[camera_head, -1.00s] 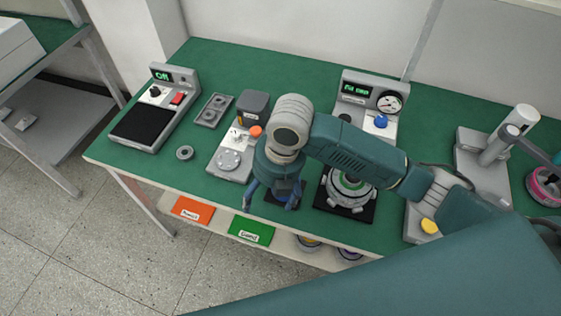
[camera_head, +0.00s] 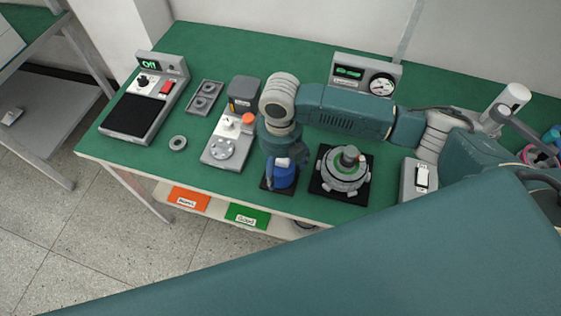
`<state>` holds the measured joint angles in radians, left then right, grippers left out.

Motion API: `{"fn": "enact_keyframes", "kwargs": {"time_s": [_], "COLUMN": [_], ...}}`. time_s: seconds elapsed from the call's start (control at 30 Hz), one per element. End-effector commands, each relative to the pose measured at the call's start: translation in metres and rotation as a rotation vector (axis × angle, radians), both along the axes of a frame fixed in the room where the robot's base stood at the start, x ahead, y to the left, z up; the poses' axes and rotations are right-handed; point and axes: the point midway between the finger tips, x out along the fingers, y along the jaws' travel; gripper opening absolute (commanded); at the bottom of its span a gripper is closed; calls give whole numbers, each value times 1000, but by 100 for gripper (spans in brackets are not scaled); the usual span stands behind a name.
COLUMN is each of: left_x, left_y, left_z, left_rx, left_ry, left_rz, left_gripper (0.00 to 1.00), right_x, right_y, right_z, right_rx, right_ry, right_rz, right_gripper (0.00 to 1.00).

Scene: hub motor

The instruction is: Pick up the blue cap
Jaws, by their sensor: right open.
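A blue cylindrical thing, which looks like the blue cap (camera_head: 284,177), stands on a small black pad (camera_head: 268,186) near the table's front edge. My right gripper (camera_head: 284,170) points down right over it, with its fingers around or beside its top. The gripper is open. The wrist and fingers hide part of the blue thing, so I cannot tell whether they touch it. My left gripper is not in view.
To the right, a round grey hub part (camera_head: 343,178) sits on a black plate. To the left is a grey fixture with an orange button (camera_head: 248,118). A gauge box (camera_head: 368,78) stands behind my arm. A grey ring (camera_head: 178,143) lies on the green table (camera_head: 205,50).

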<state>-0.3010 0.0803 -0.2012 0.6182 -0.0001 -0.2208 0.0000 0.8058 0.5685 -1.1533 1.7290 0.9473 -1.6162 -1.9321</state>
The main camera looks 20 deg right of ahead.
Motion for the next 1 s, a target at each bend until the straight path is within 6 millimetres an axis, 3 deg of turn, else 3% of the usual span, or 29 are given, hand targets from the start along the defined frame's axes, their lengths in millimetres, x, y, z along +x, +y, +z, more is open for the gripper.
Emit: {"fn": "enact_keyframes", "kwargs": {"time_s": [0.03,0.2,0.43,0.47,0.7,1.0], "left_x": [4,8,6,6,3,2], "left_y": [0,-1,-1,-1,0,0], "left_z": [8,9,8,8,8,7], "left_rx": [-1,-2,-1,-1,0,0], "left_ry": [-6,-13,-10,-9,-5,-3], "left_rz": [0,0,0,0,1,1], "left_gripper": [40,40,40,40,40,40], "right_x": [-2,-1,0,0,0,0], "right_y": [-1,0,0,0,-1,0], "right_z": [-5,-24,-26,-26,-26,-24], "right_rx": [-2,0,0,0,0,0], "right_ry": [4,0,-2,-2,-2,-3], "right_rz": [-1,0,1,1,0,0], "right_gripper": [80,80,80,78,30,28]}}
